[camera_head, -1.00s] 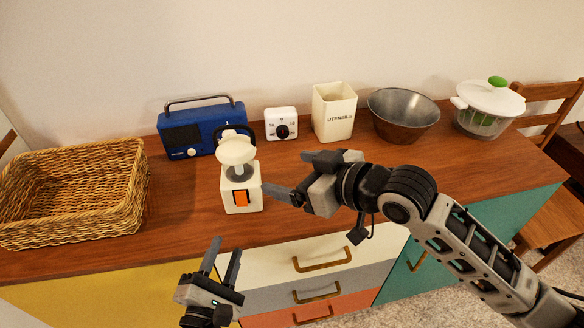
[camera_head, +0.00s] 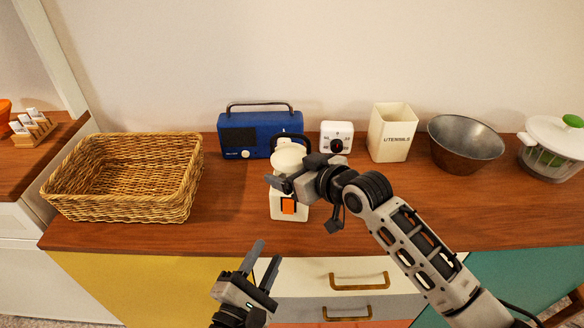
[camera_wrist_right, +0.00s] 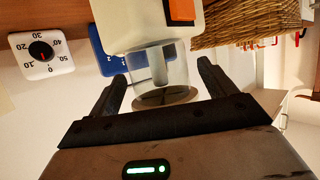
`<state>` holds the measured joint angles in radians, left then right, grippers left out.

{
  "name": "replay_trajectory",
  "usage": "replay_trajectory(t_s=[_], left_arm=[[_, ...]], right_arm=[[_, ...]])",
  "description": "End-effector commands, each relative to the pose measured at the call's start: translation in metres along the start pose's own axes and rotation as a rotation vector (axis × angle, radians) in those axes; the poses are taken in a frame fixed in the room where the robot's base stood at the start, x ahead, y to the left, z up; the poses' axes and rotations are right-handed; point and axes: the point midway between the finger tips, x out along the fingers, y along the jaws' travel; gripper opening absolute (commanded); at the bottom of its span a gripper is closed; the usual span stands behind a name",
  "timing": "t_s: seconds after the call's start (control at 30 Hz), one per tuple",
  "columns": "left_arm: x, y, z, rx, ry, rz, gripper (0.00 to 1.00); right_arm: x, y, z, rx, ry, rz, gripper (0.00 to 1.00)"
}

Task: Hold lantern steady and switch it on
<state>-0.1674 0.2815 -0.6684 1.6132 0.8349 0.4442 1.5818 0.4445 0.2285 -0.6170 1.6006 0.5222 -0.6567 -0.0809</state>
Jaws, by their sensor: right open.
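The white lantern (camera_head: 278,211) stands upright on the wooden hutch top, with an orange switch (camera_head: 288,206) on its front, a white cap (camera_head: 289,157) and a dark handle. My right gripper (camera_head: 284,172) is open at the lantern's upper part and hides its middle. In the right wrist view, where the lantern (camera_wrist_right: 130,25) appears upside down, its clear section lies between the open fingers (camera_wrist_right: 163,73); I cannot tell if either finger touches it. My left gripper (camera_head: 270,251) is open and empty, low in front of the drawers, apart from the lantern.
A wicker basket (camera_head: 125,207) stands left of the lantern and a blue radio (camera_head: 250,134) behind it. A white timer (camera_head: 337,137), utensil holder (camera_head: 391,133), metal bowl (camera_head: 465,145) and salad spinner (camera_head: 552,148) line the back. The countertop (camera_head: 235,222) between basket and lantern is clear.

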Motion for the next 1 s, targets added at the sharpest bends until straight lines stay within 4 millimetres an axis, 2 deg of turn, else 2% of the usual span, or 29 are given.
replay_trajectory(t_s=[0.1,0.4,0.47,0.63,0.93,0.97,1.0], left_arm=[[0.0000,0.0000,0.0000,0.000,0.000,0.000,0.36],[0.0000,0.0000,0.0000,0.000,0.000,0.000,0.36],[0.0000,0.0000,0.0000,0.000,0.000,0.000,0.36],[0.0000,0.0000,0.0000,0.000,0.000,0.000,0.36],[0.0000,0.0000,0.0000,0.000,0.000,0.000,0.36],[0.0000,0.0000,0.0000,0.000,0.000,0.000,0.34],[0.0003,0.0001,0.0002,0.002,-0.001,-0.001,0.22]], right_arm=[[0.0069,-0.0001,-0.0001,0.000,0.000,0.000,0.83],[0.0085,-0.0002,-0.0002,0.000,0.001,0.000,0.83],[0.0085,-0.0001,-0.0001,0.000,0.001,0.000,0.69],[0.0083,0.0000,-0.0001,0.000,0.000,0.000,0.22],[0.0082,0.0002,0.0002,0.000,0.000,0.001,0.22],[0.0082,0.0002,0.0001,0.000,0.000,0.001,0.22],[0.0082,0.0002,0.0002,0.000,0.000,0.001,0.22]])
